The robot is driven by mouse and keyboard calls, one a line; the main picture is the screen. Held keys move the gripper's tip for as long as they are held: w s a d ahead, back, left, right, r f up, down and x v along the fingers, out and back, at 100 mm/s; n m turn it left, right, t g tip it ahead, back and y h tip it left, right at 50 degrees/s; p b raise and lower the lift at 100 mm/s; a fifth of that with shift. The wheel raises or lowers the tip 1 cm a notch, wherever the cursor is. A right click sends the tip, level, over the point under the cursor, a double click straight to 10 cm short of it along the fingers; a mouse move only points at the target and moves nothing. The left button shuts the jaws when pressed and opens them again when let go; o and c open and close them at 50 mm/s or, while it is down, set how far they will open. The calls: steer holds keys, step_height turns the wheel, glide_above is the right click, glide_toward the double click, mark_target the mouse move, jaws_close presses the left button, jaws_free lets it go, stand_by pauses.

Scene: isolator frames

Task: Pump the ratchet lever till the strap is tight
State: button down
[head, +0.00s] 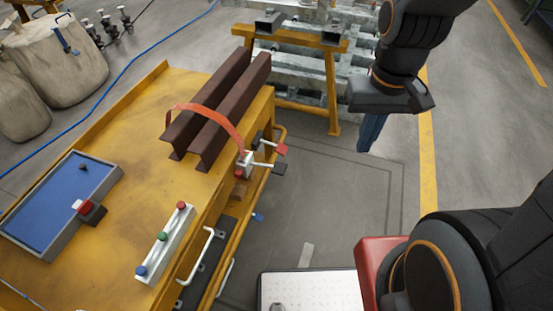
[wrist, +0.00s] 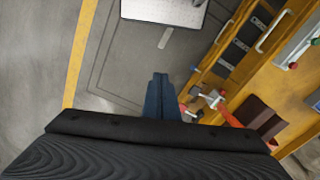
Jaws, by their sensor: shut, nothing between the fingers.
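The orange strap (head: 222,117) arches over two brown steel beams (head: 213,95) on the yellow bench, bowed up with a gap over them. It runs down to the pale metal ratchet (head: 246,160) at the bench's right edge. Two handles stick out from the ratchet to the right, one red-tipped (head: 281,149) and one dark-tipped (head: 279,168). My gripper (head: 370,133) has blue fingers, is shut and empty, and hangs over the floor right of the ratchet, apart from it. In the wrist view, the fingers (wrist: 160,80) are together, with the ratchet (wrist: 211,97) beyond on the right.
The yellow bench (head: 130,120) also bears a blue-lined tray (head: 60,200) and a button panel (head: 165,245). Rails and handles (head: 200,255) line its right side. A yellow trestle and metal frame (head: 335,85) stand behind. The floor between bench and gripper is clear.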

stand_by(0.3)
steer(key=w+a+f+m+b, duration=0.1)
steer(key=w+a+f+m, duration=0.6)
steer(key=f+m, duration=0.2)
steer(key=w+a+f+m+y+b, duration=0.1)
steer(key=w+a+f+m, duration=0.7)
steer(key=f, duration=0.3)
steer(key=shift+f+m+b, duration=0.15)
steer(key=shift+m+b, duration=0.25)
steer(key=shift+m, duration=0.5)
steer(key=shift+f, duration=0.1)
